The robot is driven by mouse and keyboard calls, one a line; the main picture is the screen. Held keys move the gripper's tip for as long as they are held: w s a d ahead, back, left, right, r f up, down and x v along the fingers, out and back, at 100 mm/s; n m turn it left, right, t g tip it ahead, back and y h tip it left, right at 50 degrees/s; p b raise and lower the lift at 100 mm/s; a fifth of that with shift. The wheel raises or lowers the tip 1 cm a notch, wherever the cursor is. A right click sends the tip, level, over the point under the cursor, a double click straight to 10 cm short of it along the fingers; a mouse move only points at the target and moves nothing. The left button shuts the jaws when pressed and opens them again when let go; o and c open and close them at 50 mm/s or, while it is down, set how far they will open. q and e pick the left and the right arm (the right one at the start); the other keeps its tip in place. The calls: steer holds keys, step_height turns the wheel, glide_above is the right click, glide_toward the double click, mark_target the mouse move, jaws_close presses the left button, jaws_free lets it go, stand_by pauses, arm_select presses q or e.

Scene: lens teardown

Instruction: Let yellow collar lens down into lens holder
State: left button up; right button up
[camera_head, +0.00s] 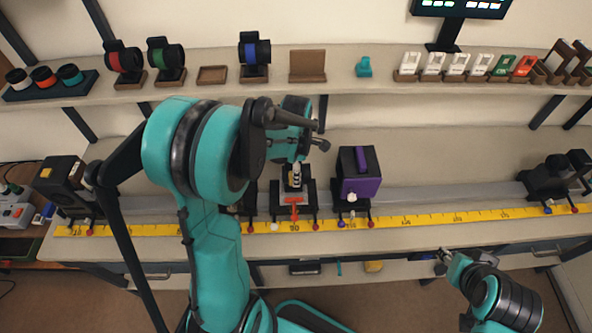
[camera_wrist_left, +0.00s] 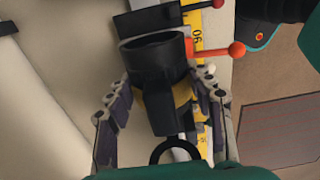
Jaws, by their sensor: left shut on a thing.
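In the left wrist view, the yellow collar lens (camera_wrist_left: 158,62) is a black cylinder with an open round end. A strip of its yellow collar (camera_wrist_left: 181,94) shows beside a black block. My left gripper (camera_wrist_left: 165,84) is shut on it, one finger on each side. In the head view my left gripper (camera_head: 295,178) points down over a light carriage on the rail, taken as the lens holder (camera_head: 293,201), with an orange knob in front. The arm mostly hides the lens there, and I cannot tell whether it is seated. My right gripper (camera_head: 444,254) is at lower right, away from the rail; its fingers are too small to judge.
A yellow ruler (camera_head: 400,221) runs along the bench front. A purple box (camera_head: 359,175) stands close right of the holder. Black units stand at both rail ends. The shelf (camera_head: 335,88) behind holds red, green and blue collared lenses and small cards.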

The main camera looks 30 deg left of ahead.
arm_select(q)
steer(key=shift+f+b, duration=0.6)
steer(key=shift+f, duration=0.1)
arm_select(e)
steer(key=shift+f, duration=0.65)
arm_select(q)
steer(key=o, duration=1.6)
